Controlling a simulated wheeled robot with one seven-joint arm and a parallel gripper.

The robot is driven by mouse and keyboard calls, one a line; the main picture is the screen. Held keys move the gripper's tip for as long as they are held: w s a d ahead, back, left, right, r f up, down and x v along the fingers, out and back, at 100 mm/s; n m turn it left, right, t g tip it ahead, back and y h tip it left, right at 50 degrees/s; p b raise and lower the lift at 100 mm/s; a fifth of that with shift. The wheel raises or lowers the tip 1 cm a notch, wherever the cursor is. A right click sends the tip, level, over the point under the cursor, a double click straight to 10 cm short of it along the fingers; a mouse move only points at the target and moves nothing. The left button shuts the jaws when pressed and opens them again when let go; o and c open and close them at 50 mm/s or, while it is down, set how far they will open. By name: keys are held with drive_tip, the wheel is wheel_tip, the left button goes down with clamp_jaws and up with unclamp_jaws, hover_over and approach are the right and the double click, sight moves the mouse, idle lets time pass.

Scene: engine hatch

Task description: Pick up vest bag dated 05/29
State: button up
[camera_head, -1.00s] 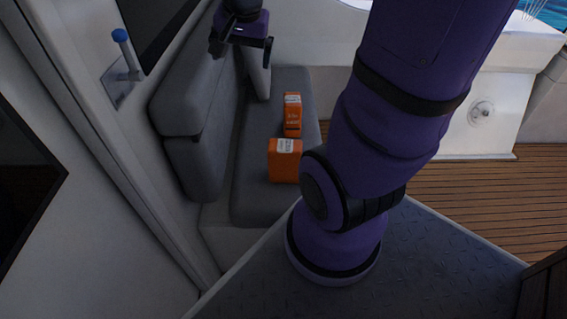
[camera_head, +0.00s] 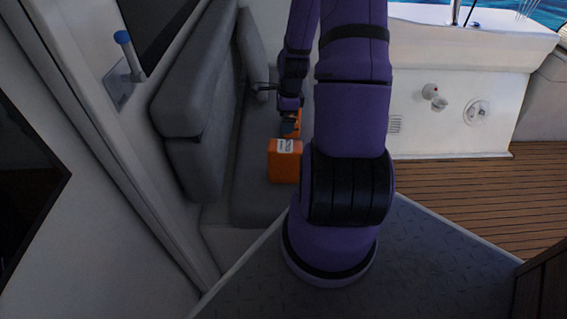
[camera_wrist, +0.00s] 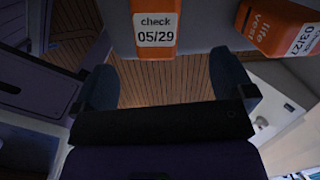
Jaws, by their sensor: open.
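The vest bag dated 05/29 (camera_wrist: 157,50) is orange with a white label and shows at the top middle of the wrist view. It lies ahead of my open, empty gripper (camera_wrist: 166,85), roughly in line with the gap between the fingers. In the head view my gripper (camera_head: 289,118) is over the seat at the farther orange bag (camera_head: 298,128), which it mostly hides. A nearer orange bag (camera_head: 285,172) stands in front. The dates are too small to read in the head view. I cannot tell whether the fingers touch a bag.
A second vest bag dated 03/27 (camera_wrist: 272,25) is at the upper right of the wrist view, close beside. The grey seat (camera_head: 250,200) has a backrest (camera_head: 195,85) on its left. Wooden deck (camera_head: 460,200) lies open to the right.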

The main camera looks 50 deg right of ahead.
sight(286, 145)
drive_tip(key=f, duration=0.1)
drive_tip(key=f+m, duration=0.1)
drive_tip(key=s+d+f+m, duration=0.1)
drive_tip(key=shift+s+f, duration=0.1)
drive_tip(key=shift+f, duration=0.2)
drive_tip(key=shift+a+f, duration=0.1)
drive_tip(key=shift+f, duration=0.2)
drive_tip(key=shift+w+a+f, duration=0.15)
drive_tip(key=shift+f, duration=1.55)
drive_tip(key=shift+w+a+f, duration=0.2)
drive_tip(key=shift+f, duration=1.45)
drive_tip(key=shift+w+a+f, duration=0.15)
drive_tip(key=shift+f, duration=1.55)
drive_tip(key=shift+f, duration=0.25)
drive_tip(key=shift+c, duration=0.2)
drive_tip(key=c, duration=1.6)
drive_tip(key=shift+o, duration=0.2)
drive_tip(key=shift+r, duration=0.1)
